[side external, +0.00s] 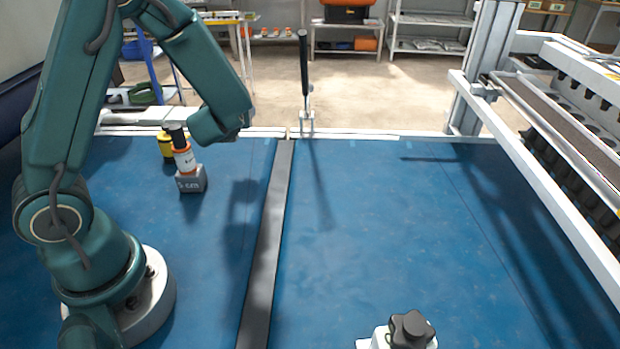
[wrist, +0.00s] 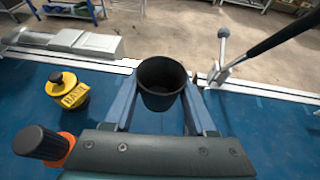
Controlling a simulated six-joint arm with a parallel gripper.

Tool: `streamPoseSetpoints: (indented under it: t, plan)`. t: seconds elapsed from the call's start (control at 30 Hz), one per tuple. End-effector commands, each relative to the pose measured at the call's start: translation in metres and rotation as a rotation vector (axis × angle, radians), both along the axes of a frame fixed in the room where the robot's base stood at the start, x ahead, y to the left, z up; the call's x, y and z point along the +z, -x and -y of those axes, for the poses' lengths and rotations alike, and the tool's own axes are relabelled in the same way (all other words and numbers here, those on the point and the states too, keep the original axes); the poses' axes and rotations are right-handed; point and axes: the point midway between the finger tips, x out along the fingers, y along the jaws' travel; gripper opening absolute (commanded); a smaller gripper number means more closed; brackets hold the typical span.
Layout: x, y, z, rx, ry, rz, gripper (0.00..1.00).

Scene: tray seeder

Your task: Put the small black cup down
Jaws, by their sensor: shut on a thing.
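The small black cup (wrist: 162,98) is between the two blue-grey fingers of my gripper (wrist: 160,84) in the wrist view. The gripper is shut on it, one finger on each side. The cup's open mouth faces up toward the camera and its inside looks dark and empty. In the side view my wrist hides the fingers and the cup, over the far left part of the blue work surface (side external: 350,230). My wrist's shadow falls on the surface below, apart from it. The gap under the cup cannot be judged.
A black-handled lever (side external: 304,70) rises at the back edge. A dark strip (side external: 268,230) crosses the surface. The seeder (side external: 560,190) stands right.

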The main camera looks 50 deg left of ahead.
Motion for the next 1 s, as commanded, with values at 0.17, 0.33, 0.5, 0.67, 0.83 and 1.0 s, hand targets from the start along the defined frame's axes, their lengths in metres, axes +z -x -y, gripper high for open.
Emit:
streamPoseSetpoints:
  t: [0.17,0.33,0.5,0.67,0.83,1.0]
  plan:
    - [0.004,-0.015,0.067,-0.209,0.000,-0.001,0.05]
    - [0.008,-0.020,0.120,-0.372,-0.001,0.001,0.05]
    - [0.011,-0.020,0.152,-0.468,0.000,0.007,0.05]
    - [0.007,-0.023,0.169,-0.497,0.001,0.007,0.05]
    - [-0.010,-0.029,0.196,-0.498,0.000,0.007,0.05]
    - [-0.030,-0.037,0.227,-0.497,0.002,0.008,0.05]
